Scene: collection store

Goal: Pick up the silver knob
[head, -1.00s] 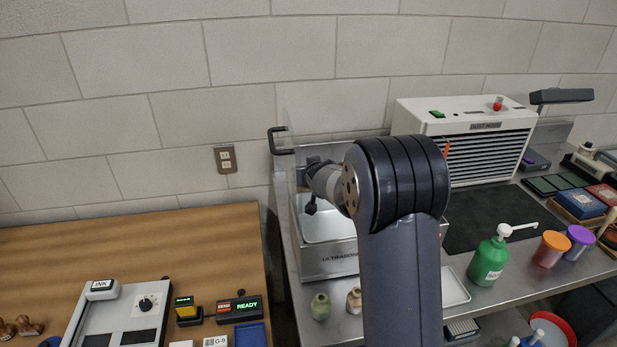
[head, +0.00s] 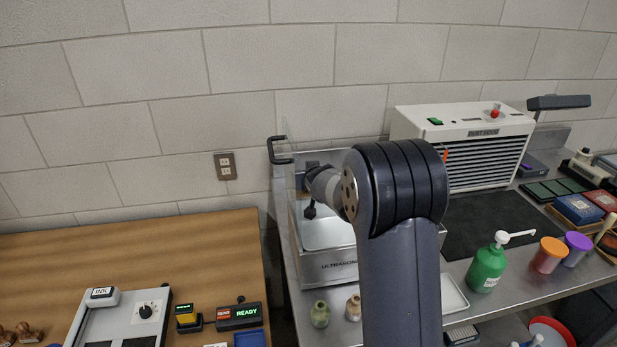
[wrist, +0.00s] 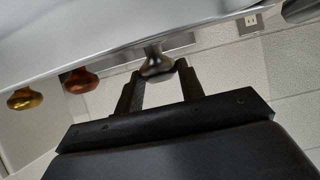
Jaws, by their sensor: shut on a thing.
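The silver knob (wrist: 157,63) is dark grey and shiny, with a flared round head, and shows at the upper middle of the wrist view. My gripper (wrist: 158,73) has one black finger on each side of it and is shut on it. The knob's narrow end points up in the picture, close to a pale surface; I cannot tell if it touches that surface. In the head view my arm covers most of the area around my gripper, and the knob is not visible there.
A copper knob (wrist: 80,80) and a gold knob (wrist: 25,98) are left of the silver one. In the head view, the ultrasonic cleaner (head: 330,268) stands below my arm.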

